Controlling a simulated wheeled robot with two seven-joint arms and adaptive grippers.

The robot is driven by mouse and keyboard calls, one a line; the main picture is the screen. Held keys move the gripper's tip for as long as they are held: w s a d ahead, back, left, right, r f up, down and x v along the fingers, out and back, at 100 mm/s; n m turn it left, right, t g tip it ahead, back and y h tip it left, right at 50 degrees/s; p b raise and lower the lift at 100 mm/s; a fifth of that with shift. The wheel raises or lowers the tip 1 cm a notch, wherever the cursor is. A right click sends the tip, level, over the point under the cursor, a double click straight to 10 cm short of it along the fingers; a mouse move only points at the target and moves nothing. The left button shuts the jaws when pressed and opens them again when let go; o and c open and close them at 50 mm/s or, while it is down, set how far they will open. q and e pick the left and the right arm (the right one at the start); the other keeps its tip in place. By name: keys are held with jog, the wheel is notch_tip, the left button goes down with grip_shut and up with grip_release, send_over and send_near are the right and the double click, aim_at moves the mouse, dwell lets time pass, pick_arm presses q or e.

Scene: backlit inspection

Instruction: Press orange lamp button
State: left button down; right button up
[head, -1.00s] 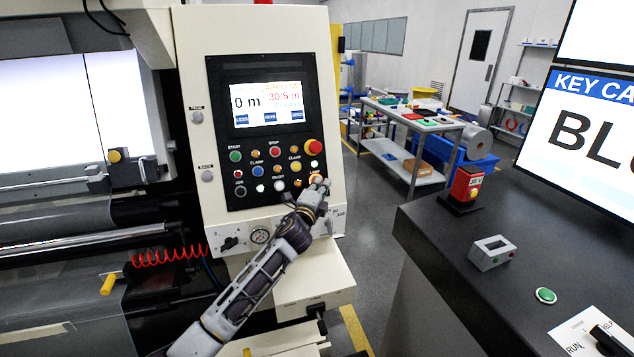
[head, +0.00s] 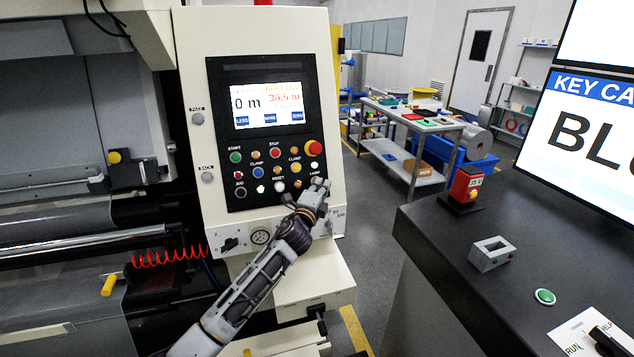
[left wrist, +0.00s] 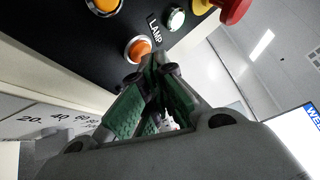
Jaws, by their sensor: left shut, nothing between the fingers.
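The orange lamp button (left wrist: 138,48) sits in a pale ring beside its LAMP label in the left wrist view, on the dark control panel. In the head view my fingertips cover its place at the panel's lower right. My left gripper (head: 320,184) is shut and empty, with its tips at that corner of the panel. In the left wrist view its green-padded fingers (left wrist: 153,72) point at the button and overlap its lower edge; I cannot tell whether they touch it. My right gripper is not in view.
A green-white button (left wrist: 175,18) and a red mushroom button (head: 313,147) are close by on the panel. Another orange button (head: 298,184) is to the left. A dark desk (head: 440,235) stands at right.

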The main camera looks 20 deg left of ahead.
pick_arm(q)
jog(key=shift+s+d, duration=0.1)
jog(key=shift+d, duration=0.05)
jog(key=shift+s+d+r+p, duration=0.4)
jog(key=shift+s+d, duration=0.1)
jog(key=shift+s, duration=0.25)
jog(key=shift+s+d+r+p, duration=0.35)
jog(key=shift+s+d+p, duration=0.1)
jog(key=shift+s, duration=0.25)
jog(key=shift+s+d+r+p, duration=0.4)
jog(key=shift+s+d, duration=0.1)
jog(key=shift+s, duration=0.25)
